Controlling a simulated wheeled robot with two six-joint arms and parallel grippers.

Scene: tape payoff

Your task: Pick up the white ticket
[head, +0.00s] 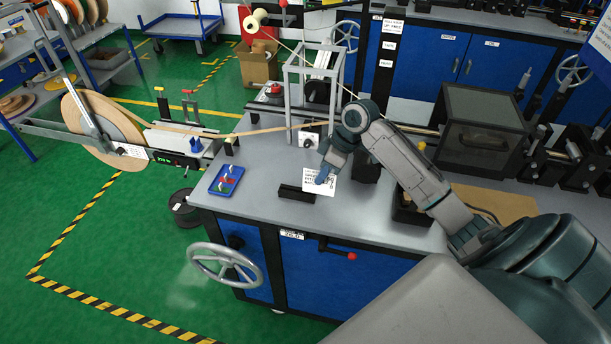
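The white ticket (318,188) is a small card with dark print. It stands tilted at a black block-like holder (297,193) on the grey bench top, near the front edge. My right gripper (322,179) reaches in from the right and its tip is over the ticket's upper right part, hiding some of it. I cannot tell whether the fingers touch the ticket or how far apart they are. My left gripper is not in view.
A blue tray (227,180) with small coloured items lies left on the bench (262,208). A grey metal frame (314,85) stands behind. A handwheel (225,265) and red-knobbed lever (351,256) stick out in front. A dark box (483,118) stands at right.

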